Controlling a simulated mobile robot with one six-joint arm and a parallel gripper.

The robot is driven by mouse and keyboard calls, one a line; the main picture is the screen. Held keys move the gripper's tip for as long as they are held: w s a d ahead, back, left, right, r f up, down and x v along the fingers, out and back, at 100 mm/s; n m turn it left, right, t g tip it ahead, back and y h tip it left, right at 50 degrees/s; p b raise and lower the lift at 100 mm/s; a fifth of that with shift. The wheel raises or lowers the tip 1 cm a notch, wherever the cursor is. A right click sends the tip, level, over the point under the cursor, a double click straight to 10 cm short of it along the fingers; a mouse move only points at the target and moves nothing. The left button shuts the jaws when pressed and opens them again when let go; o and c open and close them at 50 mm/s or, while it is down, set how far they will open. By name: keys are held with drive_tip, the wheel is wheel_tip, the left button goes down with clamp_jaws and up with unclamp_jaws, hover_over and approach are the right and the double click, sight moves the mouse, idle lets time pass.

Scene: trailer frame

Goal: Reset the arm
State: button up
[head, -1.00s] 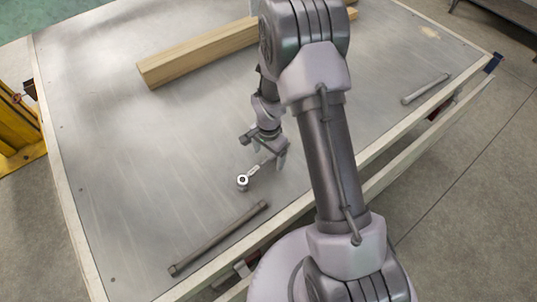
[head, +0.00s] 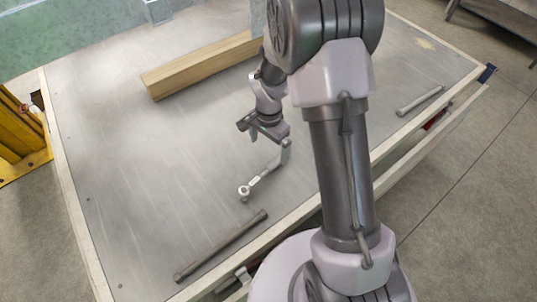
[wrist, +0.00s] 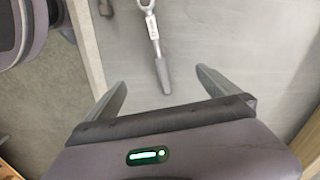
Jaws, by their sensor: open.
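My gripper (head: 270,142) is above the metal table near its front edge, just behind a ratchet wrench. In the wrist view my gripper (wrist: 158,92) shows two fingers spread apart with nothing between them. The ratchet wrench (head: 262,180) lies on the table with its round head toward the front left. Its handle runs toward my gripper. In the wrist view the wrench (wrist: 153,35) lies beyond the fingers, its handle end pointing back toward the gap. My arm hides part of the table's middle.
The metal table (head: 130,160) has a raised pale rim. A wooden beam (head: 200,68) lies at the back. One dark bar (head: 222,246) lies near the front edge and another bar (head: 420,100) at the right. A yellow stand (head: 20,130) is off the left side. The table's left part is clear.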

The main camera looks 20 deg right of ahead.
wheel_tip(320, 180, up, 5)
drive_tip(key=shift+p, duration=0.5)
drive_tip(key=s+a+r+n+t, duration=0.1)
drive_tip(key=s+r, duration=0.1)
drive_tip(key=r, duration=0.5)
drive_tip(key=s+a+r+n+t, duration=0.1)
drive_tip(key=s+r+n, duration=0.15)
drive_tip(key=r, duration=0.45)
drive_tip(key=s+a+r+n+t+y, duration=0.1)
drive_tip(key=s+r, duration=0.3)
drive_tip(key=s, duration=0.4)
drive_tip(key=s+a+r+n+t+y+b, duration=0.1)
drive_tip(key=s+a+r+n+t, duration=0.1)
drive_tip(key=s, duration=0.5)
wheel_tip(320, 180, up, 3)
drive_tip(key=shift+s+a+f+n+t, duration=0.2)
drive_tip(key=shift+s+a+n+t, duration=0.2)
drive_tip(key=shift+a+n, duration=0.15)
